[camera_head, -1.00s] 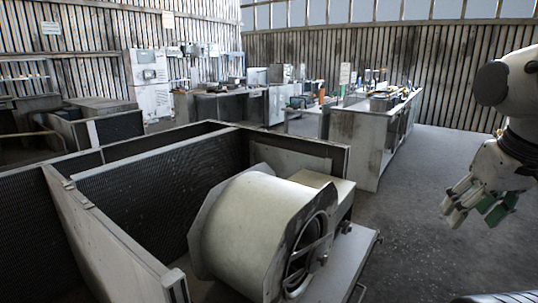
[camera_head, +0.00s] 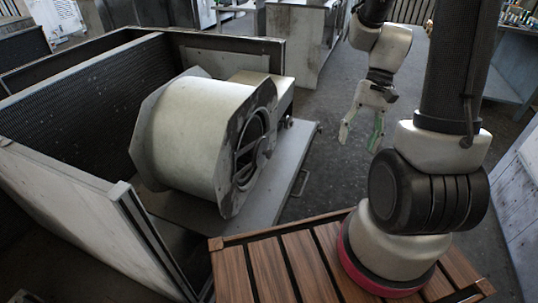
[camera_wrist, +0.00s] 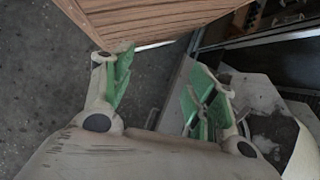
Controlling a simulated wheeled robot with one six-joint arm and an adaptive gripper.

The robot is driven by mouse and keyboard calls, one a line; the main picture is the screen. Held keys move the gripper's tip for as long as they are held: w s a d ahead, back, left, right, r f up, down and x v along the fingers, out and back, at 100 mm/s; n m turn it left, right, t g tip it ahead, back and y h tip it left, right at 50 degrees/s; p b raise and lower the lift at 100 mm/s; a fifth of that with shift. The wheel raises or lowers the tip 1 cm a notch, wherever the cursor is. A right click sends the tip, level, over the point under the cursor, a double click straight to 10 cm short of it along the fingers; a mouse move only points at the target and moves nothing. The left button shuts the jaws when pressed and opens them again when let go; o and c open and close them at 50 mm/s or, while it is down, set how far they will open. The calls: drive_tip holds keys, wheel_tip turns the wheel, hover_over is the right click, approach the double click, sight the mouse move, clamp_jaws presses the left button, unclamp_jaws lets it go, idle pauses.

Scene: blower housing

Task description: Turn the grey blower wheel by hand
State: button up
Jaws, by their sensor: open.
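The blower housing (camera_head: 185,135) is a cream drum with grey end plates, lying on its side at the left of the head view. The grey blower wheel (camera_head: 249,150) shows only partly, dark behind the bars of the round opening in the right end plate. My gripper (camera_head: 360,140) hangs to the right of the housing, clearly apart from it, with its fingers pointing down. It is open and empty. In the wrist view, the green-padded fingers of my gripper (camera_wrist: 158,65) are spread with nothing between them, and part of the housing (camera_wrist: 262,120) shows at the right.
The housing sits on a grey metal base plate (camera_head: 283,170) with a handle at its right edge. Grey panel walls (camera_head: 75,215) stand left of and behind it. Open concrete floor (camera_head: 325,105) lies between the housing and my arm. A bench (camera_head: 300,35) stands behind.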

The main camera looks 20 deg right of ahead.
drive_tip(key=w+a+f+m+y, duration=0.2)
drive_tip(key=a+f+m+y, duration=0.1)
drive_tip(key=f, duration=0.3)
drive_tip(key=w+a+f+m+t+y, duration=0.1)
drive_tip(key=w+a+f+m+y, duration=0.15)
drive_tip(key=f, duration=0.35)
drive_tip(key=w+a+f+m+y, duration=0.1)
drive_tip(key=a+f+m+y, duration=0.25)
drive_tip(key=f, duration=0.35)
drive_tip(key=m+t+y, duration=0.1)
drive_tip(key=m+t, duration=1)
drive_tip(key=t, duration=0.2)
approach(269, 154)
wheel_tip(269, 154, down, 2)
drive_tip(key=w+a, duration=0.2)
drive_tip(key=w, duration=0.1)
drive_tip(key=shift+t, duration=0.3)
drive_tip(key=shift+x, duration=3.55)
drive_tip(key=shift+r, duration=0.1)
clamp_jaws()
